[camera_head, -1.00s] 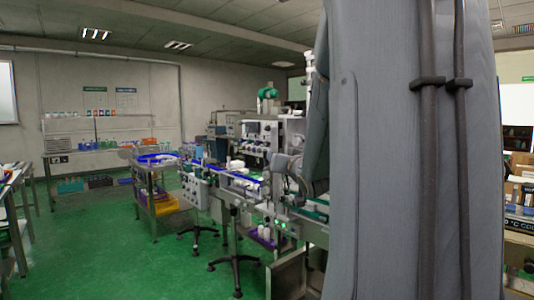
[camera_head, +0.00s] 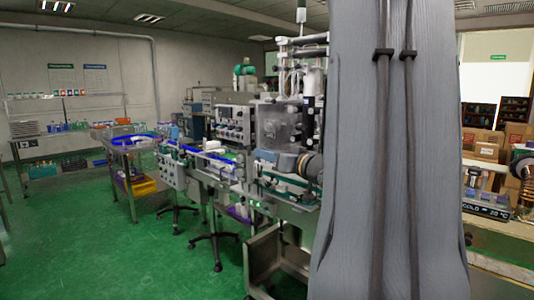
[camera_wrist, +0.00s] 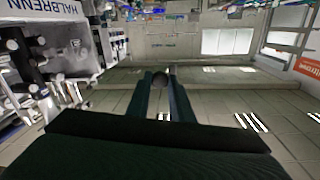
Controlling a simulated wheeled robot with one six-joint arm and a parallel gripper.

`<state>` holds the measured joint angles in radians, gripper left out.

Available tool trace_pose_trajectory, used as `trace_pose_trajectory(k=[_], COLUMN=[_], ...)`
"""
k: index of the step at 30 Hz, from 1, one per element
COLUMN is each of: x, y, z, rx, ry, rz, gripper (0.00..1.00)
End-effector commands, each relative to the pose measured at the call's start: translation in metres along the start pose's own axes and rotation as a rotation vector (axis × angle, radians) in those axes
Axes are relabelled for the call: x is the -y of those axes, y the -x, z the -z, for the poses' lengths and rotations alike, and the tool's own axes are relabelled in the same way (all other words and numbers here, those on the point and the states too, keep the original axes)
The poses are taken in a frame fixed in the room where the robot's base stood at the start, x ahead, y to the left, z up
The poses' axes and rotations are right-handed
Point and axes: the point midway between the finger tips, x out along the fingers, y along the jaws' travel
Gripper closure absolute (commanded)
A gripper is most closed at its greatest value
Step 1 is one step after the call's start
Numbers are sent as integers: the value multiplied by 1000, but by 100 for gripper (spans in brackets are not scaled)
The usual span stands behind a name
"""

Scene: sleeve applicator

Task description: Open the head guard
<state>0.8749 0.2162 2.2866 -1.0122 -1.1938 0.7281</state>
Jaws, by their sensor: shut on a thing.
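In the head view, the sleeve applicator machine (camera_head: 297,45) stands right of centre, partly hidden by my large grey arm. A see-through panel (camera_head: 280,125) on its front looks like the head guard; its right part is hidden, and I cannot tell how far it is open. In the wrist view, which looks upside down, my gripper (camera_wrist: 160,84) has its two dark fingers close around a small dark round thing (camera_wrist: 159,79), perhaps a knob or handle end. What it belongs to is not clear. My gripper does not show in the head view.
A white machine panel lettered HALBRENN (camera_wrist: 62,10) is at the wrist view's upper left. A conveyor line (camera_head: 205,160) runs left from the machine. Stool-like stands (camera_head: 215,240) are on the green floor (camera_head: 80,250), clear at left. Boxes (camera_head: 487,150) are at right.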

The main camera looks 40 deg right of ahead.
Motion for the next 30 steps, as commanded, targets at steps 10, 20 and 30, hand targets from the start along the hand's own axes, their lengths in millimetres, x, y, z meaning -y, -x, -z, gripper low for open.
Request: trace_pose_trajectory(k=[10, 20, 30], x=[0, -1, -2], y=[-1, 3, 53], z=[4, 2, 2], rx=[-7, -4, -6], ry=[4, 3, 4], rz=[-1, -2, -7], gripper=[61, 61, 61])
